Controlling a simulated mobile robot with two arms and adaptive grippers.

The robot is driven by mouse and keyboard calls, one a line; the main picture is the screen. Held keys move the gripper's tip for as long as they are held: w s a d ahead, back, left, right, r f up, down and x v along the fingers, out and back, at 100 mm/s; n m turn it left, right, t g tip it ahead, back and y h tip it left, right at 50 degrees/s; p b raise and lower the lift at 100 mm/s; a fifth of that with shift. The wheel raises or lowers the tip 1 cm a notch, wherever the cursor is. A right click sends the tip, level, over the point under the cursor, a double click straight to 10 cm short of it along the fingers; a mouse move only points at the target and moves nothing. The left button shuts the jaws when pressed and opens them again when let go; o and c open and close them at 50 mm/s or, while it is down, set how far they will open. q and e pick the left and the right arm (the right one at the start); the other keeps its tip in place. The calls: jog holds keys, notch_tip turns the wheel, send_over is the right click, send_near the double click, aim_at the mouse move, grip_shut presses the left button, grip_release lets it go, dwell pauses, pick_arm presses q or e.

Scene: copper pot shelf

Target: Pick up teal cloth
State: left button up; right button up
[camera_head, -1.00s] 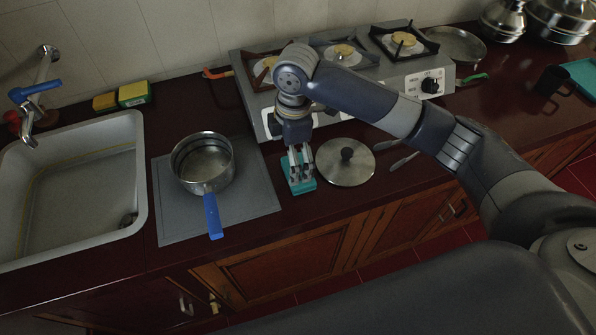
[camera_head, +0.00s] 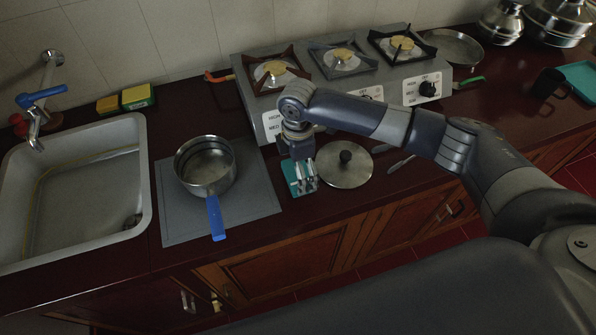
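The teal cloth (camera_head: 291,179) is a small flat piece on the dark red counter, between the grey mat and a round lid. My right gripper (camera_head: 305,188) points down over it and covers its right part. Its pale fingers are at the cloth, but the gap between them and any contact with the cloth are too small to make out. My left gripper is not in view.
A round metal lid (camera_head: 344,164) with a black knob lies just right of the gripper. A blue-handled saucepan (camera_head: 206,170) stands on a grey mat (camera_head: 190,229) to the left. The stove (camera_head: 262,122) is close behind, and spoons lie right of the lid.

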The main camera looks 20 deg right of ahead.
jog(key=shift+f, duration=0.65)
jog(key=c, duration=0.8)
jog(key=shift+r, duration=0.15)
jog(key=shift+r, duration=0.25)
jog(key=r, duration=0.1)
jog(key=s+r+b, duration=0.1)
jog(key=shift+r, duration=0.35)
jog(key=s+r+b, duration=0.1)
jog(key=s+b, duration=0.2)
jog(key=s, duration=1.2)
jog(key=shift+d+r, duration=0.3)
jog(key=shift+d, duration=0.1)
